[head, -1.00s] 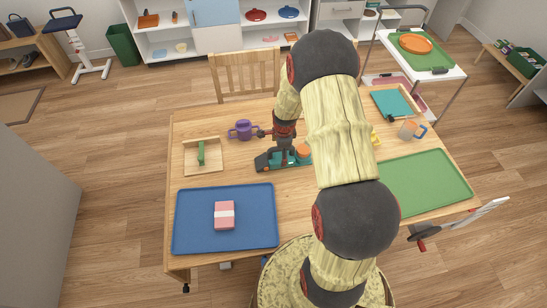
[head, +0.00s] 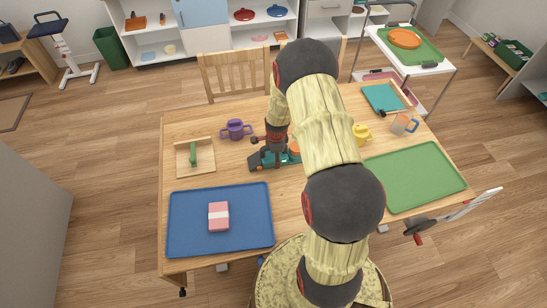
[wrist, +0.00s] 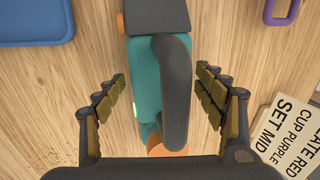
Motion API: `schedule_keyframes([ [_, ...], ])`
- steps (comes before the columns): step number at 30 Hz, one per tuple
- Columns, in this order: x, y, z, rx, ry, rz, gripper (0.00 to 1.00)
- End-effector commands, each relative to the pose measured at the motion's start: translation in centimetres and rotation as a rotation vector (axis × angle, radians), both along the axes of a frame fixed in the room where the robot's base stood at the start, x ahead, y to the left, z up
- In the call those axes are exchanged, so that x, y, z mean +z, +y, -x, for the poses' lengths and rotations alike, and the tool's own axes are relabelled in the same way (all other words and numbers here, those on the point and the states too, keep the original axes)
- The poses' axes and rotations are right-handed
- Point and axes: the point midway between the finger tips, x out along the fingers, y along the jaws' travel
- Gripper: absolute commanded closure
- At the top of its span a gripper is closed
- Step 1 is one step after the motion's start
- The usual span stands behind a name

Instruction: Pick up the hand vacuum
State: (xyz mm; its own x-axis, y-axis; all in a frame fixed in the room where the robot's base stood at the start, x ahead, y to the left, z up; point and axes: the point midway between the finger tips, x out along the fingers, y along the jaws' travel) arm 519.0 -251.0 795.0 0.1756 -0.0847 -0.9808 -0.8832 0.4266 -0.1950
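The hand vacuum (head: 262,161) lies on the wooden table, left of my arm in the head view. It has a teal body, a dark nose and orange parts. In the wrist view its dark curved handle (wrist: 176,95) runs up the middle, over the teal body (wrist: 147,75). My gripper (wrist: 160,85) is open, with one finger on each side of the vacuum and a gap between each finger and the handle. In the head view my gripper (head: 275,150) is over the vacuum and hides part of it.
A purple cup (head: 236,129) stands close behind the vacuum. A blue tray (head: 185,235) with a pink block (head: 218,217) is front left, and a green tray (head: 420,175) is right. A wooden board (head: 183,168) is left. A printed card (wrist: 293,135) lies beside my gripper.

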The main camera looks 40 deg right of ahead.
Motion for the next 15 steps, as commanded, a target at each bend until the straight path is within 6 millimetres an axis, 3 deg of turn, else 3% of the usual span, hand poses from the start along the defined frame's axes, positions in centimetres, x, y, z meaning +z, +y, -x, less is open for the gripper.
schedule_keyframes([
  [15, -0.04, 0.04, 0.08, 0.000, 0.002, -0.001, 0.61],
])
